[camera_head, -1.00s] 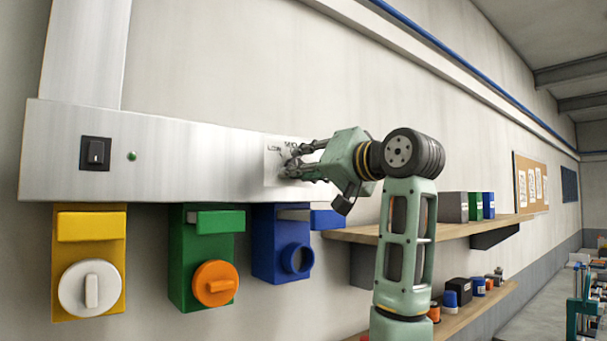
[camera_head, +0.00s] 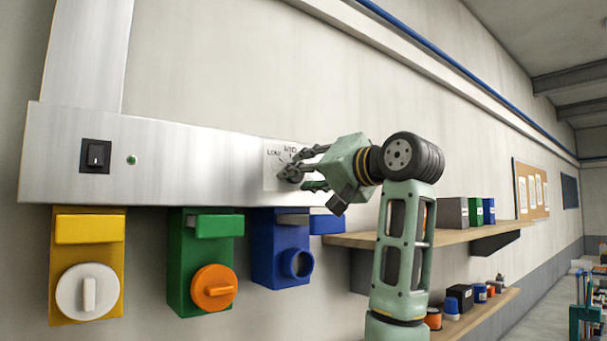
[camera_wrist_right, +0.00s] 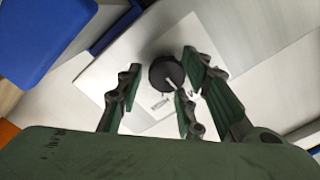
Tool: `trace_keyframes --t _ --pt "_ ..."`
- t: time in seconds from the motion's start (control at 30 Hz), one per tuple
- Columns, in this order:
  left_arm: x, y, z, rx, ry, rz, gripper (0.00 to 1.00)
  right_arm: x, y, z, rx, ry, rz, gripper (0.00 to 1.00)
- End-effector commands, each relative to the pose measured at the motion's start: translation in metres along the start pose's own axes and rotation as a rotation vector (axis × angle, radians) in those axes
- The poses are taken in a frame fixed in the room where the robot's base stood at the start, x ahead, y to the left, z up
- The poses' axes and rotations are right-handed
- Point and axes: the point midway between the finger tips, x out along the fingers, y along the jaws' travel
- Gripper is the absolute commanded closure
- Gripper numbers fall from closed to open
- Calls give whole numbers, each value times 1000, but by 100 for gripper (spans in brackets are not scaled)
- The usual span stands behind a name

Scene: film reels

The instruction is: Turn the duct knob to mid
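The duct knob is a small black dial (camera_head: 291,173) on a white label plate (camera_head: 271,181) on the grey metal duct. The plate reads LOW and MID above the knob. In the right wrist view the round black knob (camera_wrist_right: 166,73) carries a pale pointer line toward its lower right edge, near small print that I cannot read. My right gripper (camera_head: 305,170) faces the knob with its fingers spread. In the wrist view its fingers (camera_wrist_right: 160,85) are apart on both sides of the knob; contact is unclear. My left gripper is out of view.
The duct (camera_head: 200,165) also carries a black rocker switch (camera_head: 95,156) and a green light (camera_head: 132,160). Below hang yellow (camera_head: 88,230), green (camera_head: 178,262) and blue (camera_head: 264,250) boxes. A wooden shelf (camera_head: 440,238) with binders is at right.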

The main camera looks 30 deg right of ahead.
Motion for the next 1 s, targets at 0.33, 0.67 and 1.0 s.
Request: trace_keyframes --t 0.33,0.67,1.0 --pt "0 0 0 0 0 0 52 1 0 1 -2 -2 0 60" --pt "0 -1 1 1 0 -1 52 -22 -1 -1 -3 4 -3 60" --pt "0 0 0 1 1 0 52 -92 -1 0 -2 3 -2 60"
